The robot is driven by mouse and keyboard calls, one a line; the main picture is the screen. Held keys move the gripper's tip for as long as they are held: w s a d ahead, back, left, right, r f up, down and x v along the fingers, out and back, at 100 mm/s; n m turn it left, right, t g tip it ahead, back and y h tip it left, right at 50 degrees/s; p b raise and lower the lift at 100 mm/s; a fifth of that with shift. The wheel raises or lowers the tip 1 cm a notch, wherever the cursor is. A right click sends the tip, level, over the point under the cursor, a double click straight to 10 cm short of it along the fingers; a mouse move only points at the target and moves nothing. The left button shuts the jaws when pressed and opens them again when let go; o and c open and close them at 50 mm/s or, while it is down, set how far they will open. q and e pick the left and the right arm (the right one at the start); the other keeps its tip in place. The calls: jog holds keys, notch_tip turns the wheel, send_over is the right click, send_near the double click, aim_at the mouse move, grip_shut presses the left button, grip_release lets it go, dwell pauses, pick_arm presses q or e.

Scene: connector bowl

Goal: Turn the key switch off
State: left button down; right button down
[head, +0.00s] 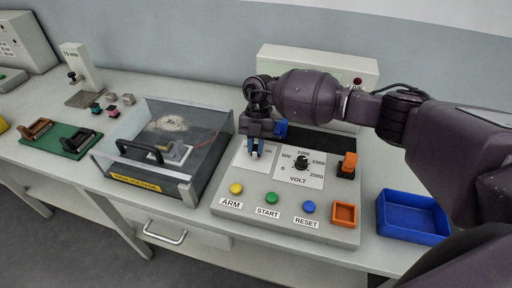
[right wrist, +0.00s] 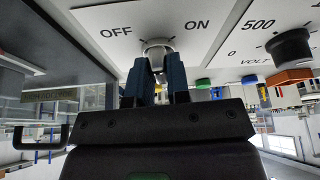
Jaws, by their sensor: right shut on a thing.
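The key switch (right wrist: 157,46) sits on a white plate marked OFF on the left and ON on the right in the right wrist view. My right gripper (right wrist: 159,75) has its two fingers closed on the key, in line with the switch. In the head view the right gripper (head: 256,151) reaches down onto the white plate (head: 241,158) at the upper left of the grey control box (head: 285,228). The gripper hides the switch there. The key itself is mostly covered by the fingers, so I cannot tell which label it points to. My left gripper is out of view.
A VOLT dial (head: 302,162) and a red-orange switch (head: 348,163) are right of the key plate. ARM, START and RESET buttons line the box front. A clear-lidded case (head: 122,165) stands left, a blue bin (head: 440,238) right.

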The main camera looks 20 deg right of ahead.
jog(key=n, duration=0.1)
jog(key=n+h+b, duration=0.1)
jog(key=n, duration=0.2)
jog(key=shift+s+a+f+n+g+h, duration=0.1)
jog(key=shift+f+n+g+h, duration=0.2)
jog(key=shift+n+h+b, duration=0.4)
jog(key=shift+n+b, duration=0.15)
jog(key=shift+n, duration=0.35)
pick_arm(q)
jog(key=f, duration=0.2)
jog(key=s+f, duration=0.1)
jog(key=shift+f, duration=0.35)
pick_arm(e)
jog(key=shift+a+n, duration=0.1)
jog(key=shift+n, duration=0.4)
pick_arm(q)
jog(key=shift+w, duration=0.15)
pick_arm(e)
jog(key=shift+h, duration=0.3)
jog(key=c, duration=1.1)
grip_release()
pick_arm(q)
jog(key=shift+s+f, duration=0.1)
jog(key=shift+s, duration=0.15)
pick_arm(e)
jog(key=shift+r, duration=0.1)
